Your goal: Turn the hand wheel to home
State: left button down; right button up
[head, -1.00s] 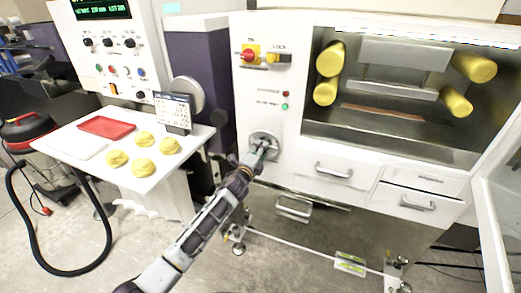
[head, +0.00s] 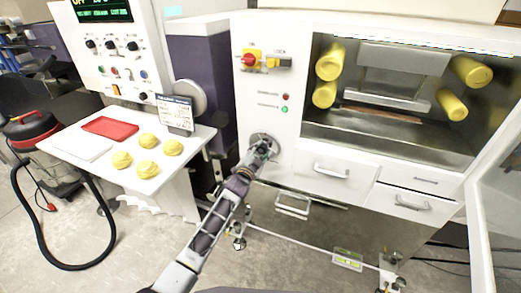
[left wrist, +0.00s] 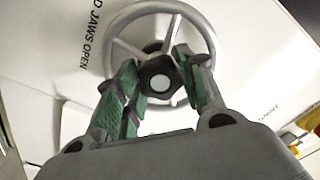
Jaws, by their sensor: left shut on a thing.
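The grey hand wheel (head: 265,139) sits on the white front of the machine, left of its chamber. In the left wrist view its round rim (left wrist: 211,35), its spokes and a dark hub (left wrist: 160,78) with a pale centre show. My left gripper (head: 262,150) reaches the wheel from below. In the left wrist view its green-padded fingers (left wrist: 163,95) lie on either side of the hub, shut on the wheel. The fingers hide part of the lower rim. Lettering reading "JAWS OPEN" is beside the wheel. My right gripper is not in view.
The chamber holds yellow rollers (head: 453,105) and a grey bar (head: 385,100). A red and yellow switch (head: 250,60) is above the wheel, drawers (head: 322,171) to its right. A white table (head: 185,150) with dough pieces and a red tray (head: 110,128) stands left.

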pick_arm(q)
jog(key=shift+f+n, duration=0.1)
jog(key=shift+n, duration=0.6)
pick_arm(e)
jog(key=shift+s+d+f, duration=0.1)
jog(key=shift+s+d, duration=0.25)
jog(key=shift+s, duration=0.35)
pick_arm(q)
jog(key=c, duration=0.9)
grip_release()
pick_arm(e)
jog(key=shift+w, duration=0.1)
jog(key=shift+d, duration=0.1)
pick_arm(q)
jog(key=shift+s, duration=0.15)
jog(key=shift+v, duration=5.9)
jog(key=shift+p, duration=0.3)
